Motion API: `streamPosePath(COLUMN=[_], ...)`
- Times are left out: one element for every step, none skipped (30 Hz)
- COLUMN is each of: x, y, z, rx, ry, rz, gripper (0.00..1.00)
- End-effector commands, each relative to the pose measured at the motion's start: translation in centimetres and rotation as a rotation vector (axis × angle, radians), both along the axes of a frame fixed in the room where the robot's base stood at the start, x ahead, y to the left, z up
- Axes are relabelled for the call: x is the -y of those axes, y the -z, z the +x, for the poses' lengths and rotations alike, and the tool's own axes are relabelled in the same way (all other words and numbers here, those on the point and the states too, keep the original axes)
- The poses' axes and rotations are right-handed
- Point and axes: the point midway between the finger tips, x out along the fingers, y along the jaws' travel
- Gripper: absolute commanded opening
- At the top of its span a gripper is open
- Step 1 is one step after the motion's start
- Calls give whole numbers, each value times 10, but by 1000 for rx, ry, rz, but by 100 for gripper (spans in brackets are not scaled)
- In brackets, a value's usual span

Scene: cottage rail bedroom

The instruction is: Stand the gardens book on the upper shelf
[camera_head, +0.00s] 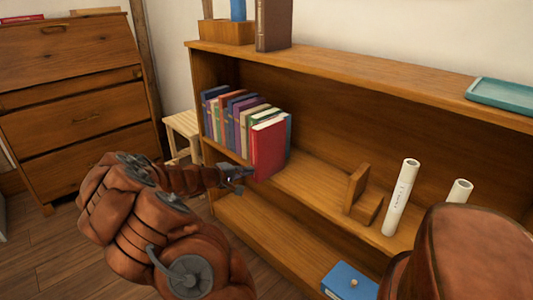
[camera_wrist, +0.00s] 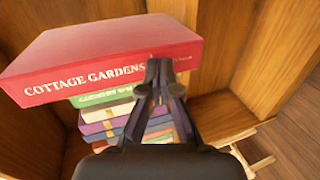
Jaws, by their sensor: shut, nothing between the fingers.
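The gardens book (camera_head: 268,150) is red, with "COTTAGE GARDENS" on its spine. It stands about upright on the shelf board (camera_head: 310,193) inside the bookcase, at the right end of a row of books (camera_head: 231,118), and sticks out a little in front of them. In the wrist view the book (camera_wrist: 100,55) lies across the upper left. My gripper (camera_head: 238,173) is at the spine's lower part, fingers shut and empty. The fingertips (camera_wrist: 160,70) overlap the spine in the wrist view; I cannot tell whether they touch it.
A wooden bookend (camera_head: 357,188) and two white rolls (camera_head: 400,198) (camera_head: 459,192) stand right of the books on that shelf. A blue box (camera_head: 350,282) is below. The bookcase top holds a brown book (camera_head: 273,25) and a teal tray (camera_head: 500,91). A stool (camera_head: 183,124) and a drawer chest (camera_head: 75,105) are left.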

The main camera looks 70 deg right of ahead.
Motion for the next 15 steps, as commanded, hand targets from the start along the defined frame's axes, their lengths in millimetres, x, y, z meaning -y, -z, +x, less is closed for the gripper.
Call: streamPosePath(x=[0, 1, 1, 0, 0, 0, 0, 0, 0, 1, 1, 2, 2, 3, 4], y=[0, 0, 0, 0, 0, 0, 0, 0, 0, 0, 0, 0, 0, 0, 0], z=[0, 0, 0, 0, 0, 0, 0, 0, 0, -1, -1, -1, -2, -2, -3], rx=[0, 0, 0, 0, -1, -1, 0, 0, 0, 0, 0, 0, 0, 0, 0], ry=[0, 0, 0, 0, 0, 0, 0, 0, 0, 1, 1, 1, 1, 1, 1], rz=[0, 0, 0, 0, 0, 0, 0, 0, 0, 0, 0, 0, 0, 0, 0], gripper=[0, 0, 0, 0, 0, 0, 0, 0, 0, 0, 0, 0, 0, 0, 0])
